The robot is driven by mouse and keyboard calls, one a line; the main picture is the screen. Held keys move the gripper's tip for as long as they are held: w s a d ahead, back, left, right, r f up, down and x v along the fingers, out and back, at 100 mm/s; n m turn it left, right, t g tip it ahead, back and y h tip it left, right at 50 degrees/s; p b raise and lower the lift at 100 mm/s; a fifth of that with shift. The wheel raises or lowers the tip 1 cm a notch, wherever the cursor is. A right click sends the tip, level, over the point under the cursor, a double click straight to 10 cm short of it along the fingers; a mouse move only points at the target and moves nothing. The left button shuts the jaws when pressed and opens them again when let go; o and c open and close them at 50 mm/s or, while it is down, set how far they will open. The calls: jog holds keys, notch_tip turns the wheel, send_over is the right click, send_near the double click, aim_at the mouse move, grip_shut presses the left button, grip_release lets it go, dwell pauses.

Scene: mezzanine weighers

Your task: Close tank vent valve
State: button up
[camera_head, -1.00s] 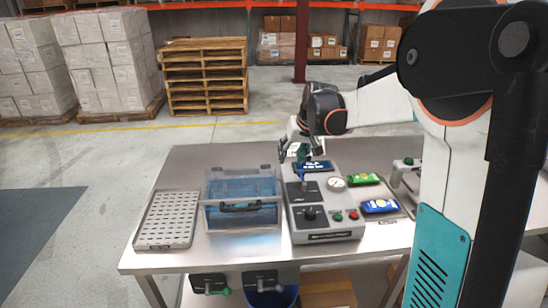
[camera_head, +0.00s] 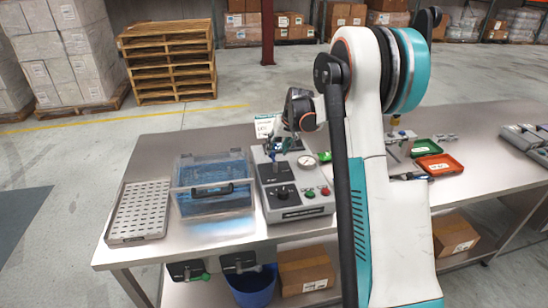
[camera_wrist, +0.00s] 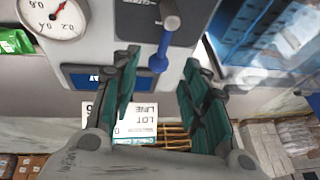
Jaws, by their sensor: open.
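A grey control box (camera_head: 298,205) stands on the steel table, with a round gauge (camera_head: 307,161), a black knob and red and green buttons. In the wrist view, a small lever with a blue tip (camera_wrist: 159,56) sticks out of the box face, beside partly cut-off lettering. My gripper (camera_wrist: 160,70) is open; its fingertips are on either side of the lever's blue end, with gaps on both sides. In the head view, my gripper (camera_head: 276,147) is over the back of the box, partly hidden by my arm. The clear tank (camera_head: 213,187) with blue contents stands left of the box.
A perforated tray (camera_head: 138,212) lies left of the tank. Two dark units with handles hang under the table front, above a blue bin (camera_head: 252,288) and a cardboard box (camera_head: 305,270). Orange (camera_head: 440,165) and green trays lie to the right, beyond my arm.

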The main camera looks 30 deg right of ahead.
aim_at(273, 156)
jog(key=b+x, duration=0.1)
jog(key=x, duration=0.4)
jog(key=shift+w+a+f, duration=0.1)
jog(key=shift+w+f, duration=0.05)
jog(key=shift+f, duration=0.15)
jog(key=shift+c, duration=0.2)
grip_shut()
